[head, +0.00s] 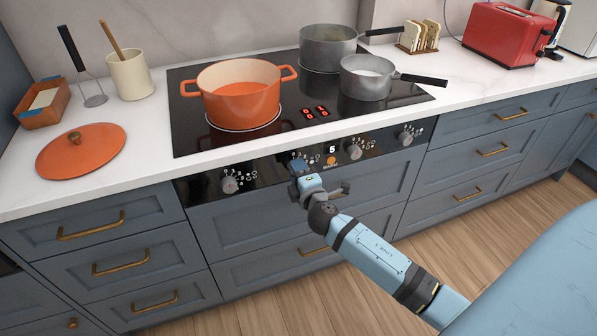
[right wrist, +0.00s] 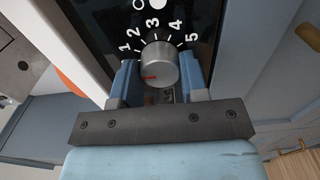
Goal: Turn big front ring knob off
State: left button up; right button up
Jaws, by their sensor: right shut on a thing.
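My right gripper (head: 299,172) is at the dark control panel (head: 200,188) on the cooker front. In the right wrist view, its two blue fingers (right wrist: 158,88) are shut on a round grey knob (right wrist: 160,62), one on each side. A red mark on the knob points to the lower left, below the printed 1. The numbers 1 to 5 arc above the knob. In the head view the gripper hides this knob. Other knobs show at the panel's left (head: 230,185) and to the right (head: 355,152), (head: 406,139). My left gripper is not in view.
An orange pot (head: 240,95) stands on the hob's front left ring. Two grey pans (head: 328,50), (head: 366,80) stand on the right, handles to the right. Small red digits (head: 316,112) glow on the hob. An orange lid (head: 82,150) lies on the counter left.

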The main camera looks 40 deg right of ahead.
jog(key=o, duration=0.9)
jog(key=v, duration=1.4)
jog(key=shift+d+b, duration=0.1)
jog(key=shift+b, duration=0.25)
